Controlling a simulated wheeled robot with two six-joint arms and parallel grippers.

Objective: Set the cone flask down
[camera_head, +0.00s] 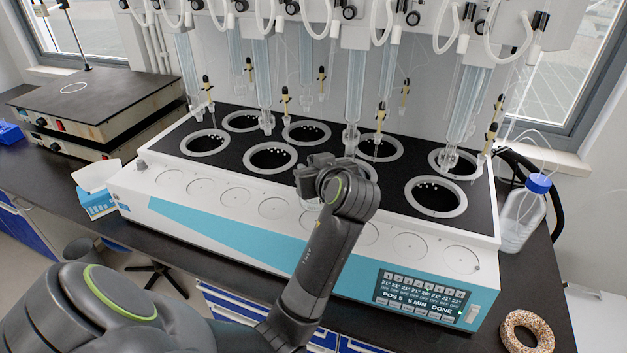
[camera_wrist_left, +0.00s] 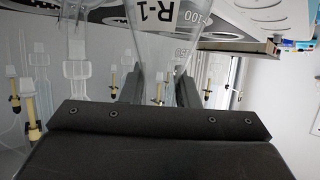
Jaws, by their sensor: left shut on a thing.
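A clear glass cone flask (camera_wrist_left: 160,52) with an "R-1" label and volume marks shows in the left wrist view between the two dark fingers of my left gripper (camera_wrist_left: 160,90). The fingers are shut on it. In the head view my left gripper (camera_head: 316,172) is over the middle of the multi distiller (camera_head: 230,212), and my own wrist and gripper hide most or all of the flask. I cannot tell whether the flask touches the surface below. My right gripper is in neither view.
Several ringed wells sit in the distiller's black top, with glass tubes hanging above them. Flat round marks line its white front ledge. A blue-capped bottle (camera_head: 525,212) and a cork ring (camera_head: 527,332) stand at the right. A hotplate (camera_head: 90,105) is at the left.

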